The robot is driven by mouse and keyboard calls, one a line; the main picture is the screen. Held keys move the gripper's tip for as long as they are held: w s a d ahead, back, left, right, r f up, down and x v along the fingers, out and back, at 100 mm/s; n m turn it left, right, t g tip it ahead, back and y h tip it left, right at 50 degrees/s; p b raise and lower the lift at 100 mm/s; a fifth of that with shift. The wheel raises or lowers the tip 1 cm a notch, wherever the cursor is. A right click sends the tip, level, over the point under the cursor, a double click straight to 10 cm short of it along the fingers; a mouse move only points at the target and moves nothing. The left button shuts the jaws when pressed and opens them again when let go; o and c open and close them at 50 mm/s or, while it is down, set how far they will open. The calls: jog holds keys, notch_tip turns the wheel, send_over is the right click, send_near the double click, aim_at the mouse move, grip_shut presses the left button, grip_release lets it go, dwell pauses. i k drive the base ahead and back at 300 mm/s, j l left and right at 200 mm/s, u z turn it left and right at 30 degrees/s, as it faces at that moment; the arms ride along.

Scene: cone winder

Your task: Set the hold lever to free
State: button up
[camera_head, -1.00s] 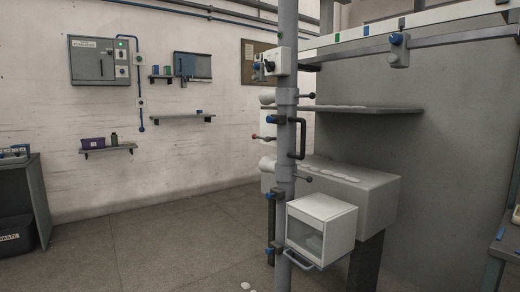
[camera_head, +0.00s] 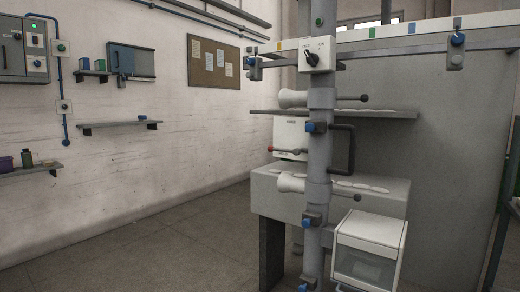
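Several levers sit around the grey upright post (camera_head: 319,155), and no readable label tells which is the hold lever. A lever with a red ball end (camera_head: 271,149) points left from a white box (camera_head: 289,134) behind the post, whose label is too small to read. An upper rod with a dark ball (camera_head: 364,98) points right beside a white cone (camera_head: 292,98). A lower rod with a dark ball (camera_head: 356,196) slants down right near another white cone (camera_head: 290,182). A black rotary switch (camera_head: 311,59) is on a white box higher up. My gripper is not in view.
A black bar handle (camera_head: 350,150) and a white windowed box (camera_head: 370,248) stick out from the post. A grey shelf (camera_head: 395,114) and a grey block (camera_head: 385,202) stand behind. The floor (camera_head: 150,245) to the left is clear.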

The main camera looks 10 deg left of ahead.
aim_at(297, 152)
jog(key=i+j, duration=0.1)
jog(key=j, duration=0.35)
jog(key=i+j+z, duration=0.1)
jog(key=j, duration=0.4)
jog(key=i+j, duration=0.15)
jog(key=j, duration=0.3)
jog(key=i+j+z, duration=0.1)
jog(key=j, duration=0.35)
jog(key=i+j, duration=0.1)
jog(key=j, duration=0.4)
